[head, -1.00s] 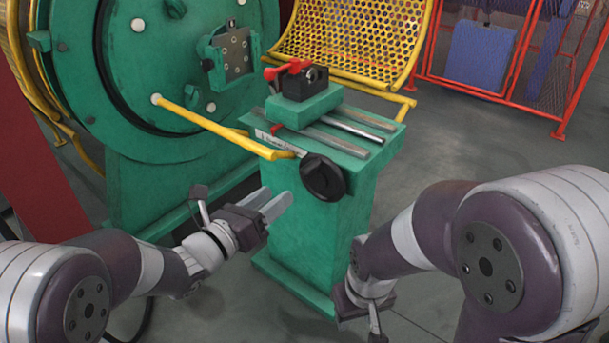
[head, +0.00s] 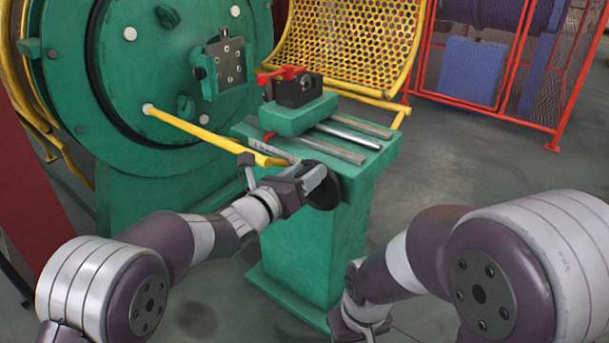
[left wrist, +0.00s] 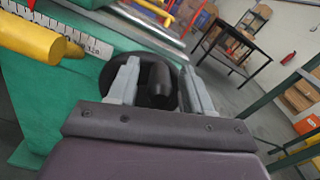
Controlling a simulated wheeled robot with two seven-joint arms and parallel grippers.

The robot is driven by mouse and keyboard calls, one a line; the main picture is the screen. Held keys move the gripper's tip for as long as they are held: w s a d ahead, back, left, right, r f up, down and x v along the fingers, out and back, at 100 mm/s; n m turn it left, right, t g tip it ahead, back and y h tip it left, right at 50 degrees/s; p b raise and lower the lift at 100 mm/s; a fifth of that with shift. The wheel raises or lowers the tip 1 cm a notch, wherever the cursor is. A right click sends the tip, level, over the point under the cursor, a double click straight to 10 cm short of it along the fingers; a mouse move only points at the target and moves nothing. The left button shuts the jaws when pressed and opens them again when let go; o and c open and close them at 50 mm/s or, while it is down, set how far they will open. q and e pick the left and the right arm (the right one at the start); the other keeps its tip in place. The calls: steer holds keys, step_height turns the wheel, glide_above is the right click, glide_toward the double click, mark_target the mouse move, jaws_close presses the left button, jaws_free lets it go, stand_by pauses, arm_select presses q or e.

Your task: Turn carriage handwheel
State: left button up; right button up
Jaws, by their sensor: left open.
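The carriage handwheel is a black disc (head: 326,196) on the front of the green stand (head: 305,250), partly hidden in the head view by my left gripper (head: 303,172). In the left wrist view the handwheel (left wrist: 113,76) lies behind the fingers, and its black handle (left wrist: 160,82) sticks out between them. My left gripper (left wrist: 160,68) is open, with one finger on each side of the handle. I cannot tell whether either finger touches it.
A yellow bar (head: 215,138) runs from the big green drum (head: 125,90) to just above my left gripper. A carriage block with a red lever (head: 290,74) sits on metal rails (head: 345,137). A yellow mesh guard (head: 345,45) stands behind. Open floor lies right of the stand.

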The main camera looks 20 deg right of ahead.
arm_select(q)
jaws_close()
steer(key=shift+w, duration=0.1)
